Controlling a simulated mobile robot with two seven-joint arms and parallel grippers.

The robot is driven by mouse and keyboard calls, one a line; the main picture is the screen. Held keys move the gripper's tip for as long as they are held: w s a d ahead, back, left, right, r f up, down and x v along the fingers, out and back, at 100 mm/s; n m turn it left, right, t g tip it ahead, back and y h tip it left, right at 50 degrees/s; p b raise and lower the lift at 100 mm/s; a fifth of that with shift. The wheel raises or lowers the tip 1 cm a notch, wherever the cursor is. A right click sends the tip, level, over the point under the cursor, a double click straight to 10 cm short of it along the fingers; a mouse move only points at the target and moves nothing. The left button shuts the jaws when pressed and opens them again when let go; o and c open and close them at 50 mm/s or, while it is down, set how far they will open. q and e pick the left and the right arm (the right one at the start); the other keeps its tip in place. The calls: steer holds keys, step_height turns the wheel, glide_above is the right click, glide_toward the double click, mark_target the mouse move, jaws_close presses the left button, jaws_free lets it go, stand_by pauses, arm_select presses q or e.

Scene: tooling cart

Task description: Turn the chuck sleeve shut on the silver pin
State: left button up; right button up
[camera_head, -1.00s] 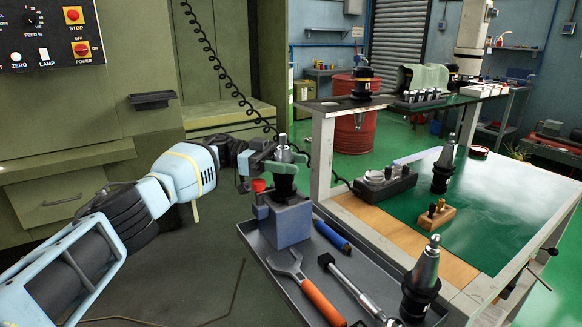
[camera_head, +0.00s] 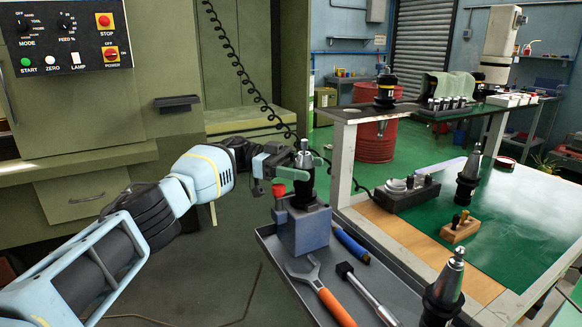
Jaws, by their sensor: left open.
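The chuck (camera_head: 304,185) stands upright in a grey block holder (camera_head: 303,232) on the cart tray. Its body and sleeve are dark, with a metallic upper part. The silver pin (camera_head: 304,145) sticks up from its top. My left gripper (camera_head: 302,167) reaches in from the left at the height of the chuck's upper part. Its green fingers are apart, one at the near left and one at the far right of the chuck. I cannot tell whether they touch it. My right gripper is not in view.
A red knob (camera_head: 279,189) sits beside the chuck, close under my left gripper. The tray (camera_head: 278,252) also holds a wrench (camera_head: 307,274), a blue-handled tool (camera_head: 350,243), a hammer-like tool (camera_head: 366,293) and a tool holder (camera_head: 442,292). A green-topped bench (camera_head: 510,225) stands right.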

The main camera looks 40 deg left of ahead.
arm_select(q)
steer(key=b+v, duration=0.1)
steer(key=v, duration=0.2)
steer(key=shift+a+f+b, duration=0.15)
steer(key=shift+a+b, duration=0.05)
steer(key=shift+b, duration=0.15)
steer(key=a+b, duration=0.1)
steer(key=b, duration=0.2)
steer(key=shift+s+a+f, duration=0.15)
steer(key=shift+a, duration=0.05)
steer(key=shift+s+a+b, duration=0.15)
steer(key=shift+a+b, duration=0.15)
steer(key=shift+b, duration=0.25)
steer(key=shift+s+a+r+b, duration=0.1)
steer(key=shift+a+r+b, duration=0.1)
steer(key=shift+r+b, duration=0.1)
